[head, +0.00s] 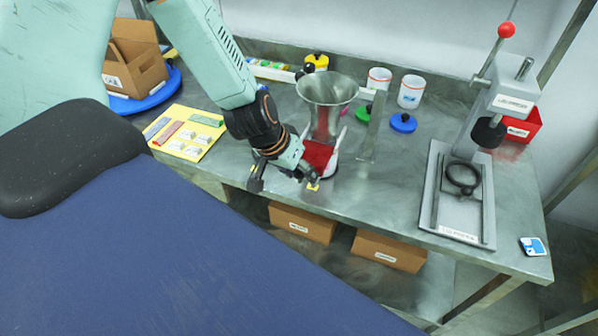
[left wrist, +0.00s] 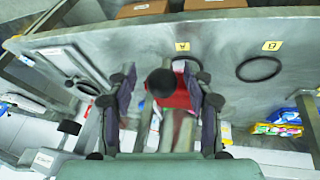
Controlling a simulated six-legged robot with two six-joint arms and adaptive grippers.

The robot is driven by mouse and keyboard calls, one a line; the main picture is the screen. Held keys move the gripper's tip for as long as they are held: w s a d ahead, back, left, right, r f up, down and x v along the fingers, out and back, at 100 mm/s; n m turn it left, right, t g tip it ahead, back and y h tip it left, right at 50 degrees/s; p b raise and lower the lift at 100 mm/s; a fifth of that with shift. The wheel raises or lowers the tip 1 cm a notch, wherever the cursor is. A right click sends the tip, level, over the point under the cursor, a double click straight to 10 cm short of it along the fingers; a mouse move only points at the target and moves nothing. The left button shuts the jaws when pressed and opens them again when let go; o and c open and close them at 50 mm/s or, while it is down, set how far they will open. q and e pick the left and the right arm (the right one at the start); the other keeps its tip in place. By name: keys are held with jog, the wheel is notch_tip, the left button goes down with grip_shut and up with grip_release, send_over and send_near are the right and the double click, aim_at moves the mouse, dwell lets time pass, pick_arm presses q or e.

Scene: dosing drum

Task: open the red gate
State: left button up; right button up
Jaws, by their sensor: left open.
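The red gate (head: 318,155) sits low under the metal hopper (head: 327,92), partly hidden behind my left gripper in the head view. In the left wrist view the red part (left wrist: 180,94) lies beyond a black round knob (left wrist: 161,82). My left gripper (head: 286,180) is in front of the red gate, at the bench's near edge. Its fingers (left wrist: 160,76) are spread, one on each side of the knob in the picture. I cannot tell whether either finger touches it. My right gripper is not in view.
A press with a red-tipped lever (head: 507,30) stands at the right. A yellow board (head: 209,118) with small packs lies left of the gripper. White cups (head: 411,92) and a blue lid (head: 403,122) are behind. Bench space between hopper and press is mostly clear.

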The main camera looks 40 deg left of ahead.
pick_arm(q)
jog(key=shift+w, duration=0.1)
jog(key=shift+r, duration=5)
